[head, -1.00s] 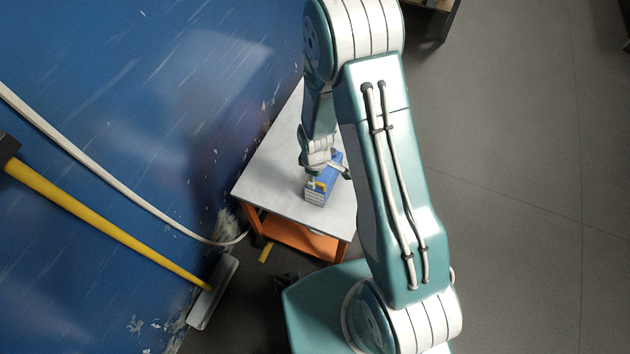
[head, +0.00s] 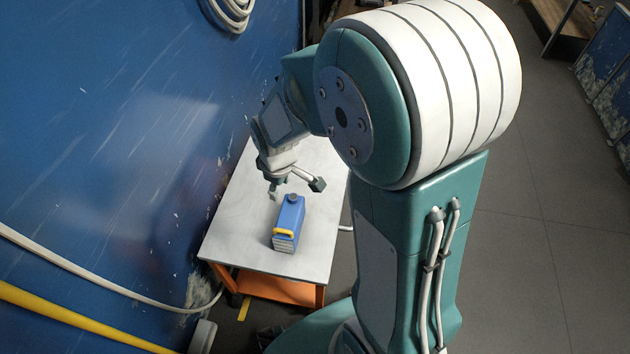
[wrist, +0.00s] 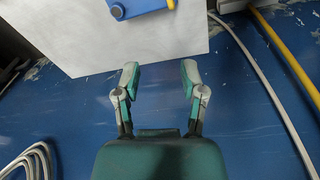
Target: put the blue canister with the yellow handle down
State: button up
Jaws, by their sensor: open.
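The blue canister (head: 290,218) with its yellow handle (head: 284,233) stands on the white top of a small orange-framed table (head: 234,240). In the wrist view the canister (wrist: 136,8) shows only in part at the top edge, beyond the fingertips. My gripper (head: 296,189) is open and empty, with its fingers spread apart, above and behind the canister in the head view. In the wrist view my gripper (wrist: 159,76) has a clear gap between its fingers, and nothing is between them.
A blue scratched wall (head: 110,130) runs along the table's left side. A white hose (head: 90,278) and a yellow pole (head: 75,318) cross it at the lower left. A coiled hose (head: 230,12) hangs higher up. Open grey floor (head: 530,230) lies to the right.

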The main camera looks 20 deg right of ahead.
jog(key=s+d+r+m+t, duration=0.1)
jog(key=s+r+m+t, duration=0.1)
jog(key=s+r+m, duration=0.2)
jog(key=s+d+r+m+t, duration=0.2)
jog(key=s+r+m, duration=0.2)
jog(key=s+r, duration=0.7)
notch_tip(320, 180, up, 4)
jog(key=shift+s+r, duration=0.1)
jog(key=shift+s, duration=0.1)
jog(key=shift+d, duration=0.1)
